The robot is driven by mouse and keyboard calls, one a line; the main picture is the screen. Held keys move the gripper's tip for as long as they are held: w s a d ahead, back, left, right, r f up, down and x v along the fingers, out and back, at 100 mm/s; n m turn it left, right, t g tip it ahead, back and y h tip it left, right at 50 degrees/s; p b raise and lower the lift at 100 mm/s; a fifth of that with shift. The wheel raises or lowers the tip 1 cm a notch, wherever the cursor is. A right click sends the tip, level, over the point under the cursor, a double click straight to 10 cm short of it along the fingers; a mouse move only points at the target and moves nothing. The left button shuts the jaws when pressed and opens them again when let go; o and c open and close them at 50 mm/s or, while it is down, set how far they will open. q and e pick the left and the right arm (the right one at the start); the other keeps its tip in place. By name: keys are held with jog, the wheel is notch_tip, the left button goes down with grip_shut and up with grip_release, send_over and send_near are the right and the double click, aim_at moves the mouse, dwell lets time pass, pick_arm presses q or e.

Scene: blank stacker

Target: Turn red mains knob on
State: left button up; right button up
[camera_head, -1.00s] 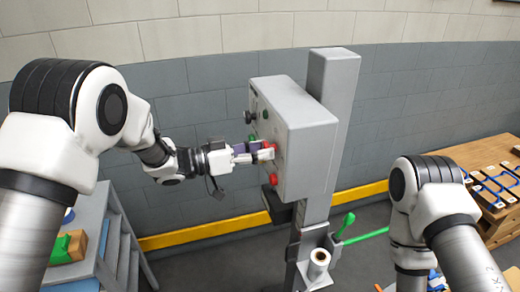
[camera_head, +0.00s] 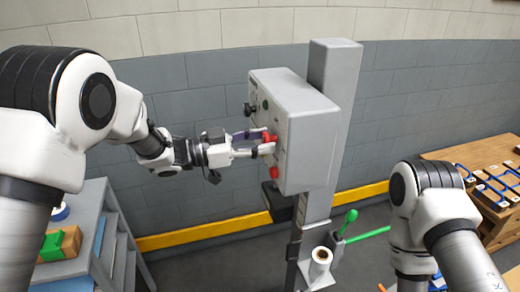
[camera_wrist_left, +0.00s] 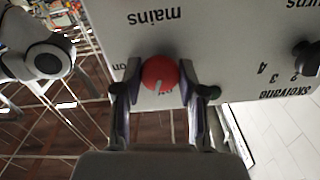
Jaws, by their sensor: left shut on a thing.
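The red mains knob (camera_wrist_left: 160,74) has a white pointer line and sits under the upside-down word "mains" in the left wrist view. My left gripper (camera_wrist_left: 160,88) has one finger on each side of it and is shut on it. The pointer runs down and slightly left in that view. In the head view my left gripper (camera_head: 264,142) is at the front of the grey control box (camera_head: 306,145), partly covering the red knob (camera_head: 268,137). My right gripper is out of view; only its arm shows at the right.
A second red part (camera_head: 274,172) sits lower on the box front. A black knob (camera_wrist_left: 305,57) stands beside the numbers. A grey post (camera_head: 335,90) carries the box. A wooden table (camera_head: 450,156) is at the right, a grey shelf (camera_head: 92,205) at the left.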

pick_arm(q)
jog(key=shift+m+b, duration=6.9)
jog(key=shift+b, duration=0.75)
jog(key=o, duration=1.1)
jog(key=shift+o, duration=0.2)
jog(key=v, duration=1.2)
